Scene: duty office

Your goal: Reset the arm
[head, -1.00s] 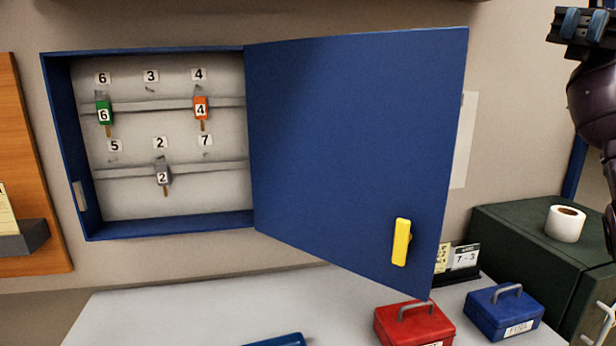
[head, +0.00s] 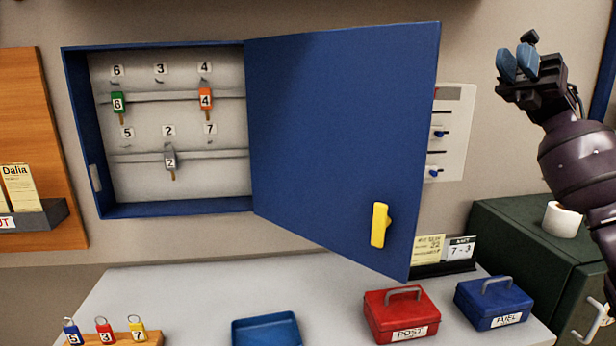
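My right gripper (head: 517,62) is raised at the upper right, in front of the wall and right of the cabinet door. Its two blue-tipped fingers point up and left, stand apart and hold nothing visible. It is clear of the door. The blue key cabinet (head: 82,130) hangs on the wall with its door (head: 340,140) swung open and a yellow handle (head: 379,225) on it. Inside hang green key 6 (head: 117,103), orange key 4 (head: 205,99) and grey key 2 (head: 170,161). My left gripper is out of view.
On the desk are a key rack (head: 110,341) with keys 5, 3 and 7, a blue tray (head: 266,331), a red POST box (head: 400,310) and a blue FUEL box (head: 494,303). A green cabinet (head: 520,235) with a paper roll (head: 562,220) stands at right.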

